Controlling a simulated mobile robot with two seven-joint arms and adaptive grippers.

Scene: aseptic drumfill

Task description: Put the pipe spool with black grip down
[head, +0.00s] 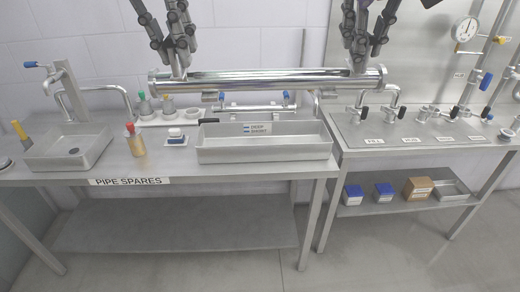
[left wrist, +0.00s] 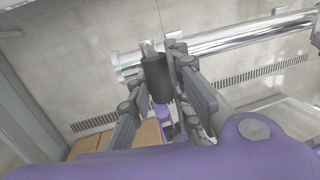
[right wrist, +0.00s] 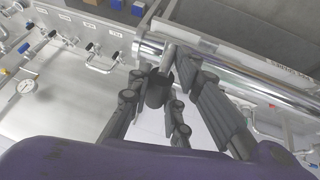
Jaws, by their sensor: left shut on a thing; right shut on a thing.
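The pipe spool (head: 270,80) is a long shiny steel tube with a flanged collar at each end. It hangs level above the back of the bench and the long steel tray (head: 265,154). My left gripper (head: 179,74) is shut near its left end, and my right gripper (head: 361,70) is shut near its right end. A black grip (left wrist: 158,78) sits between the left fingers in the left wrist view. Another black grip (right wrist: 156,90) sits between the right fingers in the right wrist view. The head view hides both grips behind the fingers.
A smaller pipe (head: 258,111) with blue handles lies behind the tray. A sink (head: 68,150), a red-capped bottle (head: 135,142) and a small blue-and-white item (head: 176,137) stand to the left. A valve panel (head: 420,134) is at the right. The tray's visible interior looks mostly clear.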

